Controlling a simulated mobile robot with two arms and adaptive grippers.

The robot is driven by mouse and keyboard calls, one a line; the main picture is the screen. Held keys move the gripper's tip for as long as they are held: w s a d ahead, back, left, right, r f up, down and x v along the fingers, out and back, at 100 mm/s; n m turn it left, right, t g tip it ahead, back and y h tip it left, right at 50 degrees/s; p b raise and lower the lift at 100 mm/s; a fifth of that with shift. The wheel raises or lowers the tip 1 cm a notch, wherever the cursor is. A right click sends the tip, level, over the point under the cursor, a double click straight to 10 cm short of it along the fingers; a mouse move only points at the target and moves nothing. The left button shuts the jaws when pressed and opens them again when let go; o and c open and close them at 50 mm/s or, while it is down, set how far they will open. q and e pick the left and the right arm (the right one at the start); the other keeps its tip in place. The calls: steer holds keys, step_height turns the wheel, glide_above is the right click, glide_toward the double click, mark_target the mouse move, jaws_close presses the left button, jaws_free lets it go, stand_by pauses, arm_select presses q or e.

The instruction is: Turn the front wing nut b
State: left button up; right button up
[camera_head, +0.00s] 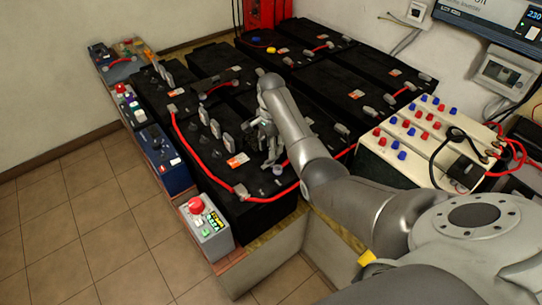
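My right arm reaches in from the lower right, bends above the black batteries and points down. My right gripper (271,153) is low over the front black battery (268,212). It is small and partly covered by my own arm, so its opening is unclear. A small pale round piece (278,171) shows just below the fingers; I cannot tell whether they touch it. Several grey upright tabs (215,128) stand in a row on the battery top, left of the gripper. I cannot tell which piece is wing nut b. My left gripper is not in view.
A red cable (205,168) runs over the front batteries. A grey control box with a red button (196,205) stands at the front left. A blue battery (163,160) is behind it. A cream box with red and blue terminals (412,140) stands right of my forearm.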

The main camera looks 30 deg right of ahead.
mark_target(270, 163)
step_height(270, 163, down, 5)
steer(key=shift+f, duration=0.1)
stand_by(0.3)
jaws_close()
